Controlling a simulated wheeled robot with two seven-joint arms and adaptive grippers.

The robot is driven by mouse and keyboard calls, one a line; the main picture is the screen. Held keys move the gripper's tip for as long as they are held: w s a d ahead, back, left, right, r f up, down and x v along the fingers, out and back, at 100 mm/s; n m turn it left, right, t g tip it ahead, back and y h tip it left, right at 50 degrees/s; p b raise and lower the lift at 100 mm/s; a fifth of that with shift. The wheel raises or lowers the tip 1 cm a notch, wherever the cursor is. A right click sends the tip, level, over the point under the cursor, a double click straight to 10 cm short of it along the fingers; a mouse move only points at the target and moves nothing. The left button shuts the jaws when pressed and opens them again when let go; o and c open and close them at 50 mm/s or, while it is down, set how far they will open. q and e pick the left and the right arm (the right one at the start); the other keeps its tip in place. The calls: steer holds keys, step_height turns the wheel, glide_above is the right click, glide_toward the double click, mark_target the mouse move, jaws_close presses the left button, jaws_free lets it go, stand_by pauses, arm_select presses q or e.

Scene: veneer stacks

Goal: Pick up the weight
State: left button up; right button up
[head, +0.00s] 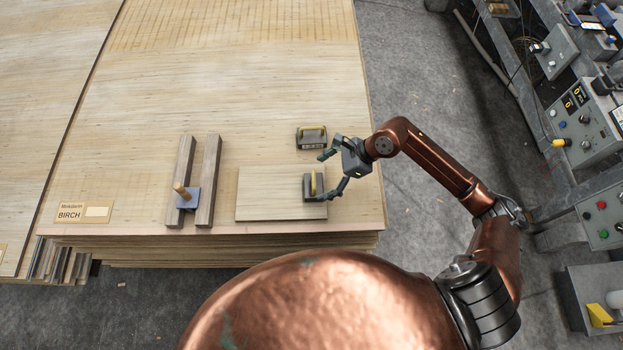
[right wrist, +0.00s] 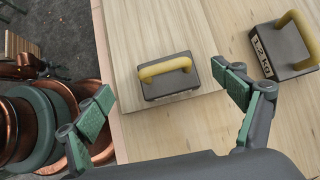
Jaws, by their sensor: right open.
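Two dark block weights with yellow handles are in view. One weight (head: 307,187) sits on the right end of a thin pale board (head: 265,205); in the right wrist view it (right wrist: 172,86) lies ahead, between the two fingers. The other weight (head: 311,143) stands farther back on the veneer stack; in the right wrist view it (right wrist: 280,50) is beyond the right finger and its label reads 1.2 kg. My right gripper (head: 331,176) is open and empty, just right of the weight on the board. My left gripper is not in view.
A BIRCH label (head: 84,212) is at the front left. The stack (head: 230,90) is clear at the back. A control panel (head: 580,120) stands right.

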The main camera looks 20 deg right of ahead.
steer(key=shift+w+d+f+h, duration=0.15)
steer(key=shift+d+f+h, duration=0.3)
steer(key=shift+d, duration=0.2)
steer(key=shift+f, duration=0.4)
steer(key=b+x, duration=0.2)
steer(key=x, duration=0.5)
steer(key=shift+a+r, duration=0.1)
steer(key=shift+r, duration=0.05)
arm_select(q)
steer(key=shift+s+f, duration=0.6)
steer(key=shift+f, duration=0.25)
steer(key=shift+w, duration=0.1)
arm_select(e)
steer(key=shift+c, duration=0.8)
steer(key=c, duration=1.6)
steer(key=shift+c, duration=0.4)
steer(key=shift+r, duration=0.15)
